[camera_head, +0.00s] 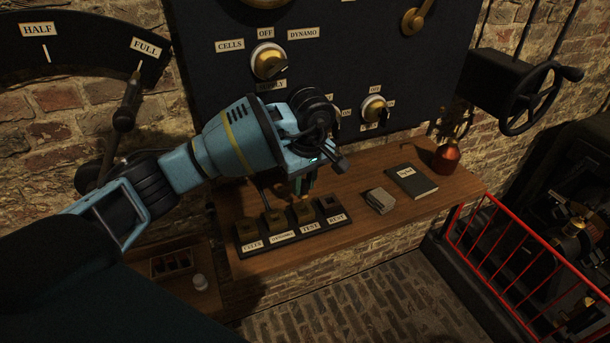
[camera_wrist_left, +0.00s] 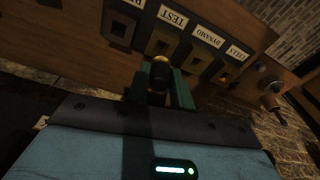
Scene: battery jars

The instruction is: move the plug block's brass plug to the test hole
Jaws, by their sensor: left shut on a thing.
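The dark plug block (camera_head: 283,240) lies on the wooden shelf and has a row of square sockets with white labels. The TEST socket also shows in the left wrist view (camera_wrist_left: 163,43). My left gripper (camera_head: 305,186) is over the back of the block, near its TEST end. Its green fingers are shut on the brass plug (camera_wrist_left: 161,70), which shows a dark body and a brass end. The plug appears close to the TEST socket; its exact height is unclear. My right gripper is not in view.
A grey box (camera_head: 380,200), a dark book (camera_head: 412,182) and a copper-red vessel (camera_head: 447,155) stand on the shelf to the right. A black panel with brass knobs (camera_head: 268,61) rises behind. A red railing (camera_head: 520,260) is at the right.

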